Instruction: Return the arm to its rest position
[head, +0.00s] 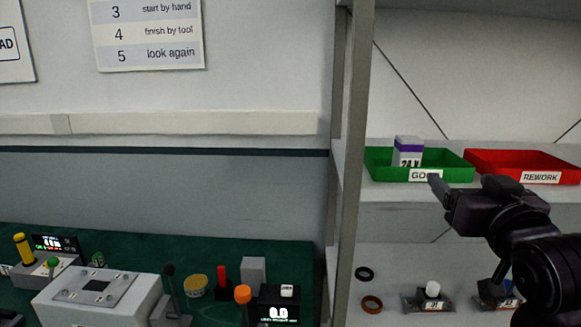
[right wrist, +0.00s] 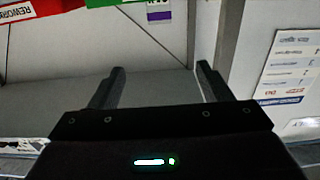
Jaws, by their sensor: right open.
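My right gripper (head: 436,186) is at the right of the head view, in front of the shelf and just below the green tray's front edge. In the right wrist view its two fingers (right wrist: 160,70) are spread apart with nothing between them. The green tray (head: 451,173), labelled as the good one, stands on the upper shelf. A white box with a purple band (head: 407,146) sits upright in it, and its lower part is hidden by the tray wall. My left gripper is in neither view.
A red rework tray (head: 511,160) stands right of the green one. A grey shelf post (head: 351,150) rises left of them. Rings and small devices sit on the lower shelf (head: 395,265). A green bench (head: 215,258) at left holds a white machine (head: 97,300) and several tools.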

